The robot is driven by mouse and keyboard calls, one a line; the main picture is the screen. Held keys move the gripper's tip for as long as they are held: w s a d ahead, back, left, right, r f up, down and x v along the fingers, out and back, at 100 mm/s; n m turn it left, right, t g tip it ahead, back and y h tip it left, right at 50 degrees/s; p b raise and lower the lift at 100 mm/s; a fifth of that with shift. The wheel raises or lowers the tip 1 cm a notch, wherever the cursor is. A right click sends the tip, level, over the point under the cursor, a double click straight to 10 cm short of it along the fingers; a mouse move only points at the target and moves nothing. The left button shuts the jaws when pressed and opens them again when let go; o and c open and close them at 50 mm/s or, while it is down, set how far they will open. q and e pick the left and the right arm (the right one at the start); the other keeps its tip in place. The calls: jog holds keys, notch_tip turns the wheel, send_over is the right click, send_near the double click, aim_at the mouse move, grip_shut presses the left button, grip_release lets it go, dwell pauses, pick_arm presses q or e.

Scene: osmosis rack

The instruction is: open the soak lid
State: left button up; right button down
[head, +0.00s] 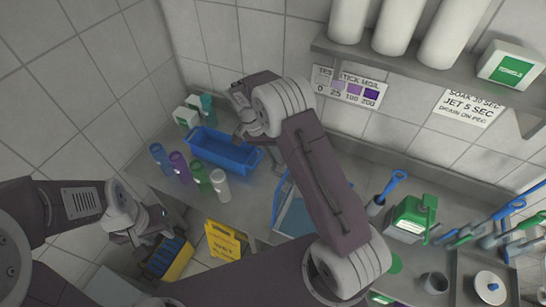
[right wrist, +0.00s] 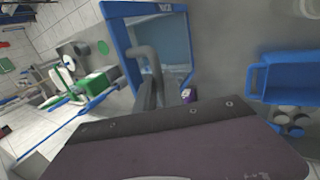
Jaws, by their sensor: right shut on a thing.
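The soak tank, a blue-framed basin (head: 297,215), is half hidden behind my right arm in the head view. In the right wrist view its blue frame (right wrist: 121,42) surrounds a clear, greyish surface, with a bent grey bar in front of it. The soak lid is hard to tell apart from this frame. My right gripper (head: 242,132) is raised near the blue bin in the head view, its fingertips partly hidden. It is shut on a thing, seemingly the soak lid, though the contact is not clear. My left gripper (head: 148,232) hangs at the left, away from the tank; its jaw opening is unclear.
A blue bin (head: 222,151) stands left of the tank, with several coloured bottles (head: 200,177) beside it. A green-and-white box (head: 411,216) and blue-handled tools (head: 508,212) stand at the right.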

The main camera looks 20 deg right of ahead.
jog(key=shift+s+d+f, duration=0.15)
jog(key=c, duration=1.5)
grip_release()
jog(key=shift+o, duration=0.2)
jog(key=shift+w+d, duration=0.15)
jog(key=shift+w, duration=0.1)
jog(key=b+v, duration=0.2)
jog(key=v, duration=0.7)
jog(key=shift+w, duration=0.1)
